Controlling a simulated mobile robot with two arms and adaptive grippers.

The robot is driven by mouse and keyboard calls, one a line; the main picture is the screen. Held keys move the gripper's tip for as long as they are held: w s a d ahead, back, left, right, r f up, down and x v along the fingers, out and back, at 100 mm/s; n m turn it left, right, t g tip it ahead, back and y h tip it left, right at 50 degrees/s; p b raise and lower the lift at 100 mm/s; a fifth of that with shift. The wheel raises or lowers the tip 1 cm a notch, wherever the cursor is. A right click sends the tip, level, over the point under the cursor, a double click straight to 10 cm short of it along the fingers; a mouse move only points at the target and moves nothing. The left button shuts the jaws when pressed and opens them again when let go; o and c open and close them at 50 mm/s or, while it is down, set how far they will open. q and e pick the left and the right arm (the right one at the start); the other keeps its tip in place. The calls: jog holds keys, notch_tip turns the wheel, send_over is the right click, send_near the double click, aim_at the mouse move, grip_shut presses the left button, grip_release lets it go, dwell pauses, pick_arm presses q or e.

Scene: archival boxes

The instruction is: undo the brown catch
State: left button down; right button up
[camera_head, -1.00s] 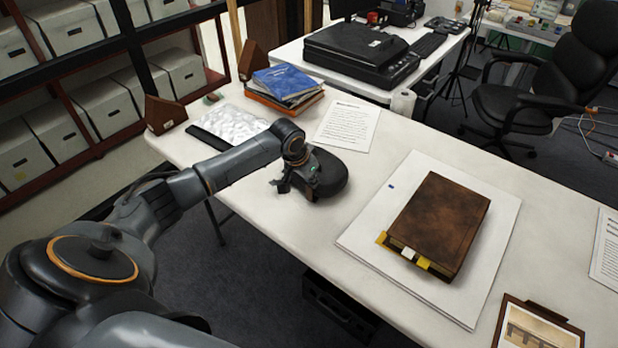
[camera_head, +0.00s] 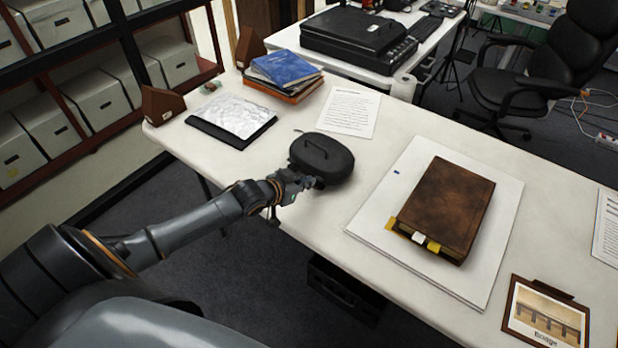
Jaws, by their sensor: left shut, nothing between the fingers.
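My left gripper (camera_head: 312,183) is shut and empty, at the near edge of a black oval case (camera_head: 322,150) with a handle on its lid. I cannot tell whether the gripper touches the case. Part of the case's near side is hidden behind the gripper. No brown catch can be made out in this view. A brown book-like box (camera_head: 447,205) lies on a white board (camera_head: 473,280) to the right, with yellow and white tabs on its near side. My right gripper is not in view.
The white table (camera_head: 325,230) also holds a silvery sheet on a dark board (camera_head: 232,117), stacked folders (camera_head: 285,70), a printed page (camera_head: 348,110) and a framed picture (camera_head: 546,314). Bare tabletop lies between the case and the white board.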

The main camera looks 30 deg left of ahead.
pick_arm(q)
jog(key=shift+s+f+t, duration=0.4)
jog(key=shift+f+t, duration=0.1)
jog(key=shift+a+r, duration=0.15)
jog(key=shift+r, duration=0.05)
jog(key=shift+s+r+p, duration=0.15)
jog(key=shift+s+p, duration=0.15)
jog(key=shift+p, duration=0.05)
jog(key=shift+s+a+p, duration=0.15)
jog(key=shift+s+p, duration=0.2)
jog(key=shift+s, duration=0.1)
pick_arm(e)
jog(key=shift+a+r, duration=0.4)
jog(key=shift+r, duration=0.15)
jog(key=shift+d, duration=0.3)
